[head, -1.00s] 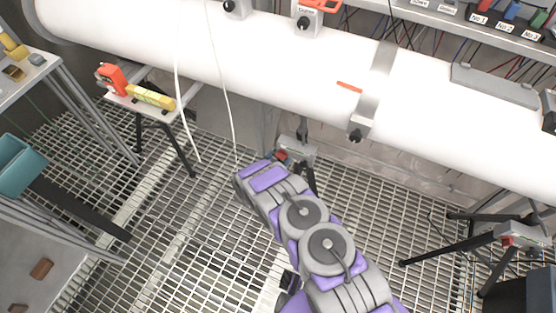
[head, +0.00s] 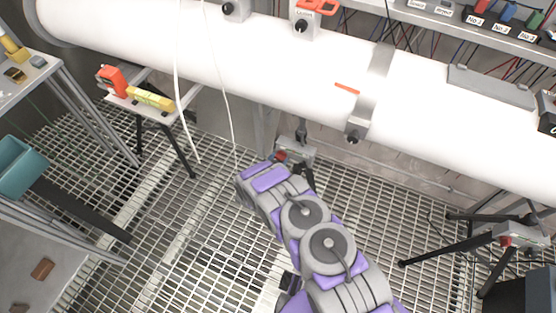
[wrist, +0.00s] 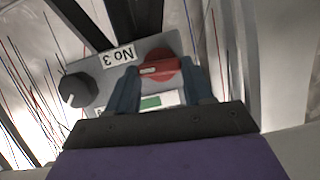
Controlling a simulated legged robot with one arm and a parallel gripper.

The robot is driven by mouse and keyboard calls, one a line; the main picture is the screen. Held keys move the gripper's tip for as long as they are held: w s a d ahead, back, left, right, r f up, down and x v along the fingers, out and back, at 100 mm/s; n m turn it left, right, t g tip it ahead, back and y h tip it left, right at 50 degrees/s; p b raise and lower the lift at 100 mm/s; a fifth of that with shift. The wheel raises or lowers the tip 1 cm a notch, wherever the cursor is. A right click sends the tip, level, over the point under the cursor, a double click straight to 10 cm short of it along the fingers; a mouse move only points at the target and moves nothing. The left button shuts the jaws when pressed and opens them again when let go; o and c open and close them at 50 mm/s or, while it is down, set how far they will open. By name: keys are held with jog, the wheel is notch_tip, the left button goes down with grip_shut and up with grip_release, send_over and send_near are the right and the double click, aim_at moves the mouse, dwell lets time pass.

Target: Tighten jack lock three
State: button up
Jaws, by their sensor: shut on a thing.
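The grey lock box of jack three (wrist: 118,70), labelled "No 3", is in the wrist view. Its label appears upside down. A red knob (wrist: 160,69) sits on its face, with a black round knob (wrist: 76,90) to the left. My gripper (wrist: 153,80) has its two fingers on either side of the red knob and is shut on it. A green strip (wrist: 150,102) shows between the fingers. In the head view the grey jack box (head: 301,150) stands under the white pipe, just beyond the end of my arm. My fingertips are hidden there by the arm.
The large white pipe (head: 280,66) crosses above the jack. Another jack on a black tripod (head: 520,238) stands at the right. A small stand (head: 150,112) with orange and yellow tools is at the left. White cables hang left of my arm. Open grating lies around.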

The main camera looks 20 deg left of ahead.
jog(key=m+p, duration=0.1)
jog(key=p, duration=0.1)
jog(key=shift+d+r+y+p, duration=0.1)
jog(key=shift+d+y+p, duration=0.1)
jog(key=shift+y+p, duration=0.1)
jog(key=shift+s+d+f+m+y+p, duration=0.1)
jog(key=shift+f+m+y+p, duration=0.1)
jog(key=shift+m+y+p, duration=0.35)
jog(key=shift+d+f+m+y, duration=0.15)
jog(key=shift+m+y, duration=0.2)
jog(key=shift+m, duration=0.4)
jog(key=shift+s+f+m+t+y+b, duration=0.1)
jog(key=shift+m+t+y+b, duration=0.3)
jog(key=shift+m+b, duration=0.4)
jog(key=shift+w+f+m+t+y+b, duration=0.2)
jog(key=shift+m+y+b, duration=0.4)
jog(key=shift+m, duration=0.4)
jog(key=shift+s+f+m+t+y+b, duration=0.15)
jog(key=shift+m+t+y+b, duration=0.25)
jog(key=shift+m+b, duration=0.4)
jog(key=shift+m, duration=0.6)
jog(key=shift+d+m+t+y, duration=0.2)
jog(key=shift+m+t+y, duration=0.1)
jog(key=shift+m+t, duration=0.3)
jog(key=o, duration=1)
jog(key=shift+r, duration=0.1)
